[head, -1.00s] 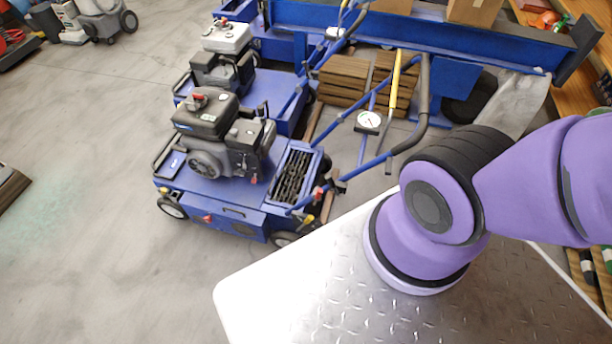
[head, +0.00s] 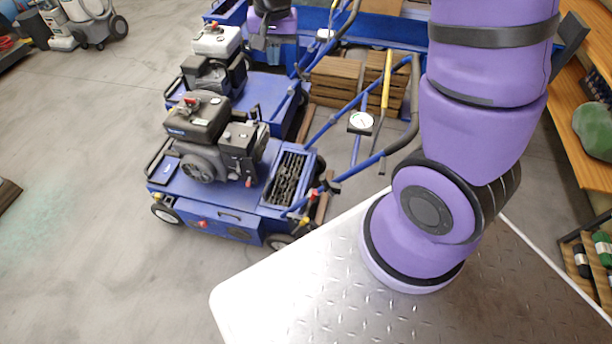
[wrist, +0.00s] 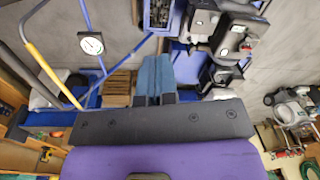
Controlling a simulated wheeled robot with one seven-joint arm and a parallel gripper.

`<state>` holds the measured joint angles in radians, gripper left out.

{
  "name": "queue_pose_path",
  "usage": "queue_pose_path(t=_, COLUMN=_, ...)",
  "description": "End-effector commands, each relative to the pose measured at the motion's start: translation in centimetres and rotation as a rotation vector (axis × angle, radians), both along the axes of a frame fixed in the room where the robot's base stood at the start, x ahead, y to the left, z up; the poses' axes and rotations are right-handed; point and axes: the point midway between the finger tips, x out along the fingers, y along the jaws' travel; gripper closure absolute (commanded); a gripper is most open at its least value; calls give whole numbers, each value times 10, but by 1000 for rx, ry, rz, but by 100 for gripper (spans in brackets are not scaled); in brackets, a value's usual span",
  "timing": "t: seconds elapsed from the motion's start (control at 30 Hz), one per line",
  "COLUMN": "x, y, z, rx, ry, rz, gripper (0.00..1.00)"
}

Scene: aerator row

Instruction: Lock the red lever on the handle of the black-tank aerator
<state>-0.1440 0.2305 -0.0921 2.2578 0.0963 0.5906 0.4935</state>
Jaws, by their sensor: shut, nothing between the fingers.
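The black-tank aerator (head: 197,120) stands in front at centre left in the head view. Its blue handle bars rise to the right to a black grip (head: 411,118). A small red part (head: 316,193), which looks like the red lever, shows low on the handle beside the tine box; its lock position is too small to tell. The white-tank aerator (head: 217,42) stands behind. My gripper's end is partly cut off at the head view's top edge, beyond the black-tank aerator. In the wrist view my gripper (wrist: 154,78) is shut and empty, its blue fingers together, apart from the handle.
A round gauge (head: 360,122) and a yellow-handled tool (head: 386,80) stand near the handle. Stacked brown boards (head: 345,82) lie behind it. Wooden shelving (head: 575,140) is at the right. The concrete floor at the left (head: 80,130) is clear.

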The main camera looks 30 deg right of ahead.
Motion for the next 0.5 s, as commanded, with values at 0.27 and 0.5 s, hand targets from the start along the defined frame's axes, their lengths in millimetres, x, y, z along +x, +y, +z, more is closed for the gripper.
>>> queue_pose_path(t=0.27, x=27, y=7, z=-95, rx=-32, ry=102, rz=-123, gripper=100)
queue_pose_path(t=0.5, x=34, y=9, z=-183, rx=-78, ry=176, rz=-224, gripper=100)
